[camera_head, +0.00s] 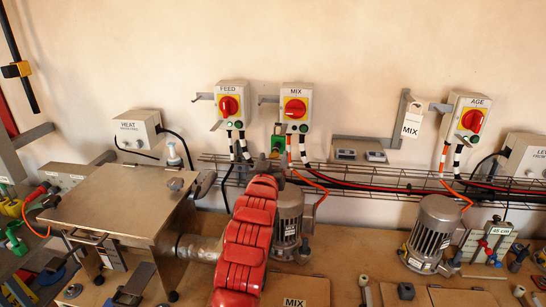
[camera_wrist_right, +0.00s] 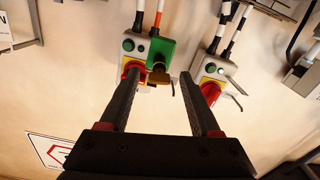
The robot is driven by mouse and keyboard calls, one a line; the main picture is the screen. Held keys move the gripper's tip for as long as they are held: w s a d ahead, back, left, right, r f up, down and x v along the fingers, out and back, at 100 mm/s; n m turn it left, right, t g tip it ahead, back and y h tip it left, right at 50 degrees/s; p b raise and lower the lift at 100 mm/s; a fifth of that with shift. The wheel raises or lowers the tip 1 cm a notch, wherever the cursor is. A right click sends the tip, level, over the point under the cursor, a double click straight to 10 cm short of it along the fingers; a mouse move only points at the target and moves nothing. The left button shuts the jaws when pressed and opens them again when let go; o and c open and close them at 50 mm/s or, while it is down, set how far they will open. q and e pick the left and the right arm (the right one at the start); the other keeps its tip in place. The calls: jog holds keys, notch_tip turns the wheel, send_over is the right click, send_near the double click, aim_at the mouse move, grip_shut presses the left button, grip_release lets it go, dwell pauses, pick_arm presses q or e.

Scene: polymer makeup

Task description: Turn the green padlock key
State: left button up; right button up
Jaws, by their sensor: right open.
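The green padlock (camera_head: 277,144) hangs at the lower left of the MIX switch box (camera_head: 296,107) on the wall. In the right wrist view, which is upside down, the green padlock (camera_wrist_right: 161,54) shows with a brass-coloured key (camera_wrist_right: 160,77) at its end. My right gripper (camera_wrist_right: 163,105) is open, its two dark fingers spread on either side of the key in the picture, with nothing between them. In the head view my red right arm reaches up toward the padlock and the wrist hides most of the fingers. My left gripper is not in view.
The FEED switch box (camera_head: 229,105) hangs left of MIX, with the AGE box (camera_head: 467,118) far right. A wire cable tray (camera_head: 400,180) and striped cables run below. A steel lidded box (camera_head: 120,200) and motors (camera_head: 432,236) stand on the bench.

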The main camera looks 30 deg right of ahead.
grip_shut()
dwell(0.3)
